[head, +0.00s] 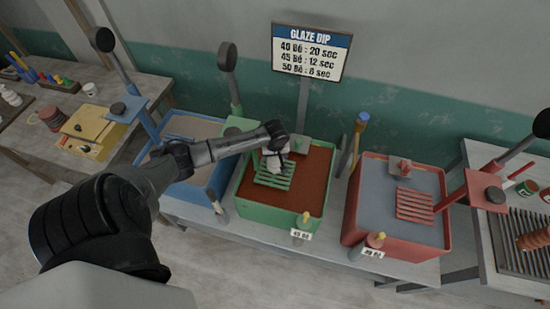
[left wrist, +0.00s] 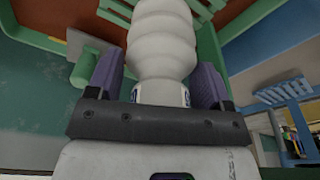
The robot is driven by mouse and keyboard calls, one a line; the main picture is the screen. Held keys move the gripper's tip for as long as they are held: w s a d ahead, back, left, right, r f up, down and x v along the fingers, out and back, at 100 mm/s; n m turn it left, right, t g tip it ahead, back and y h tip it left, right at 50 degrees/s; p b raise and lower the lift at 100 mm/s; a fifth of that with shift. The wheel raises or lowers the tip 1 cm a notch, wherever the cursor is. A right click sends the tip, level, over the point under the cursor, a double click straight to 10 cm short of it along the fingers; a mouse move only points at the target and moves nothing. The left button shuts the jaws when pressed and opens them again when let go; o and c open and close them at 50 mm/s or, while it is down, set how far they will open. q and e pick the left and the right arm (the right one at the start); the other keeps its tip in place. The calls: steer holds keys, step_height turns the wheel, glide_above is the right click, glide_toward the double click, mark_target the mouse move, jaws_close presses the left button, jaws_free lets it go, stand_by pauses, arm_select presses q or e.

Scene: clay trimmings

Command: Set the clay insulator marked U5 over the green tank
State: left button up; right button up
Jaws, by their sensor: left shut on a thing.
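A pale ribbed insulator (left wrist: 162,40) is clamped between the purple-padded fingers of my left gripper (left wrist: 158,85). A bit of blue marking shows at its collar, but I cannot read it. In the head view the pale insulator (head: 270,161) shows small beneath my left gripper (head: 277,150), over the green slatted rack (head: 276,181) in the green tank (head: 262,213). The tank holds brown-red liquid. I cannot tell whether the insulator touches the rack. My right gripper is in neither view.
A blue tank (head: 187,196) stands left of the green one, and a red tank (head: 392,249) stands right. Each has a lever arm with a dark round weight. The GLAZE DIP sign (head: 311,52) stands behind. Side tables (head: 42,137) hold tools and pots.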

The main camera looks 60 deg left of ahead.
arm_select(q)
steer(key=shift+f, duration=1.2)
steer(key=shift+f, duration=0.15)
steer(key=o, duration=1.4)
